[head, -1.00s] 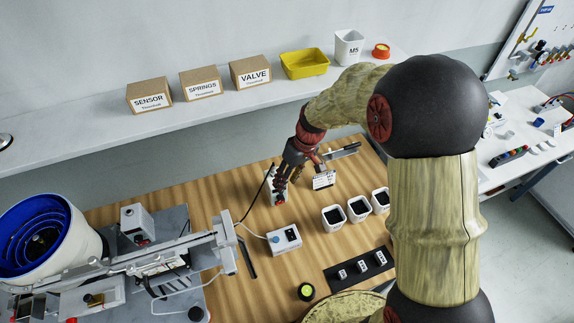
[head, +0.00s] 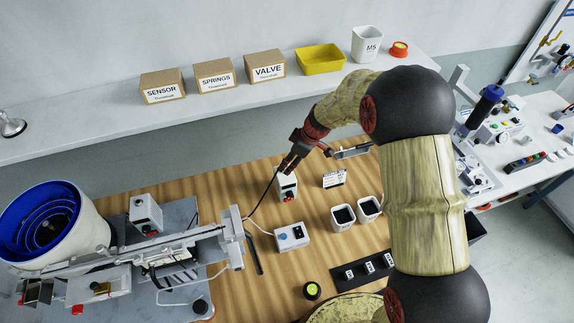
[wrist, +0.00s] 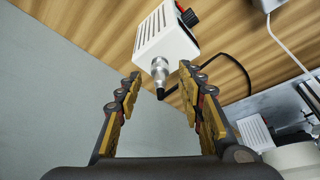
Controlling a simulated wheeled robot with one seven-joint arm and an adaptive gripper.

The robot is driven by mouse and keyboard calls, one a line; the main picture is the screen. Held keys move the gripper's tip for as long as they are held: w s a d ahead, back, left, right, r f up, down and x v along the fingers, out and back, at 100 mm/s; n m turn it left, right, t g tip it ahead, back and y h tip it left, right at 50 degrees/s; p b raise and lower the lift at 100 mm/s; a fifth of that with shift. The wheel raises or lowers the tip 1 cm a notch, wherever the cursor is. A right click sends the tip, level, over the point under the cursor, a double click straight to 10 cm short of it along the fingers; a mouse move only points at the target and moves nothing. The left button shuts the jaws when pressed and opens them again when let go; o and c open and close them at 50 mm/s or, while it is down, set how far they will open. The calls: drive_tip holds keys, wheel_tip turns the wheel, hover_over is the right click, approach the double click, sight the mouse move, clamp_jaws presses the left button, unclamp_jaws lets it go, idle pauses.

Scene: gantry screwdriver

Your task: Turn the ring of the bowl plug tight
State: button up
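The bowl plug, a silver ringed connector (wrist: 159,72) with a black cable (wrist: 225,62), sits at the end face of a small white vented box (wrist: 165,35) in the wrist view. My gripper (wrist: 159,72) is open, with one yellow-padded finger on each side of the silver ring. I see gaps between the fingers and the ring; the depth is hard to judge. In the head view my gripper (head: 287,167) is at the back end of the white box (head: 287,190) and hides the plug there.
A white control box (head: 292,237) stands in front, with a cable trailing left of it. A label block (head: 334,179) and white bins (head: 343,217) are to the right. The feeder bowl (head: 45,225) is at left. A shelf (head: 110,125) with boxes runs behind.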

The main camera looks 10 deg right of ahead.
drive_tip(key=shift+x, duration=1.05)
drive_tip(key=shift+c, duration=1.2)
drive_tip(key=c, duration=0.7)
clamp_jaws()
